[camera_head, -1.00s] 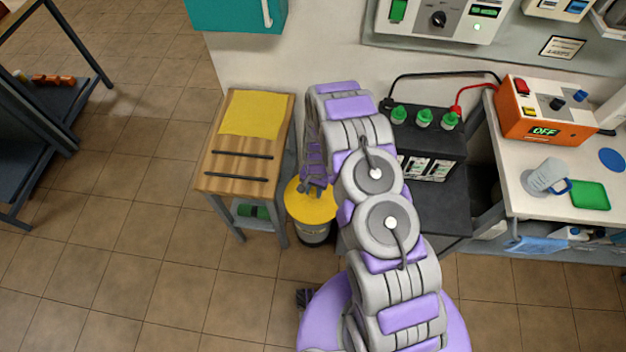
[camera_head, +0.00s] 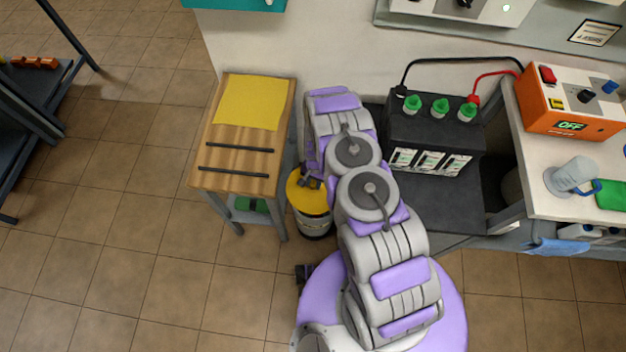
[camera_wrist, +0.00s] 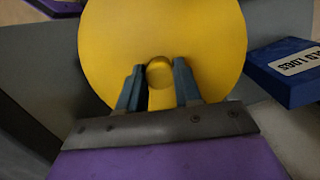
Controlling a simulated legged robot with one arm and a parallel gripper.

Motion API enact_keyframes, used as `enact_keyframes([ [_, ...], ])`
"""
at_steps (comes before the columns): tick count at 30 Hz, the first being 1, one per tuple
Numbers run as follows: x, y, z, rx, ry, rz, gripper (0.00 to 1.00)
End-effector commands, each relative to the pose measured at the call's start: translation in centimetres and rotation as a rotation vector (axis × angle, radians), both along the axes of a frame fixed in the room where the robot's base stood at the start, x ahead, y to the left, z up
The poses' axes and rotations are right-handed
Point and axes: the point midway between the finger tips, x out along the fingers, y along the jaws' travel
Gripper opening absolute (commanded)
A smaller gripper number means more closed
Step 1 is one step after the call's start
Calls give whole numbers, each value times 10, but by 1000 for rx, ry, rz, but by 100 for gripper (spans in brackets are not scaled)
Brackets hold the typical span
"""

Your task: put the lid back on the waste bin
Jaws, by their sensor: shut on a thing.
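The waste bin (camera_head: 314,223) is a grey and black cylinder with a yellow band, standing on the floor between the wooden table and the black bench. The round yellow lid (camera_head: 298,190) is at the bin's top. It fills the middle of the wrist view (camera_wrist: 205,40), with a round knob (camera_wrist: 159,74) at its centre. My gripper (camera_head: 310,183) is over the lid; in the wrist view its two fingers (camera_wrist: 158,82) stand either side of the knob, shut on it. The lid hides the bin's rim, so I cannot tell whether it is fully seated.
The wooden table (camera_head: 215,160) with a yellow sheet (camera_head: 250,102) stands left of the bin. The black battery (camera_head: 432,140) is on the bench at right. A blue box (camera_wrist: 290,72) marked "OLD LOGS" lies beside the lid. Tiled floor is clear at front left.

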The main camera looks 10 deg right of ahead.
Motion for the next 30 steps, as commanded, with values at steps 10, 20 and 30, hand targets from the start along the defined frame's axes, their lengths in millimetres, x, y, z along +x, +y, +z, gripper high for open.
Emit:
enact_keyframes([
  [10,0,-1,-18,1,1,-2,0],
  [20,-1,0,-48,-1,3,-2,0],
  [30,0,-2,-63,2,1,-2,0],
])
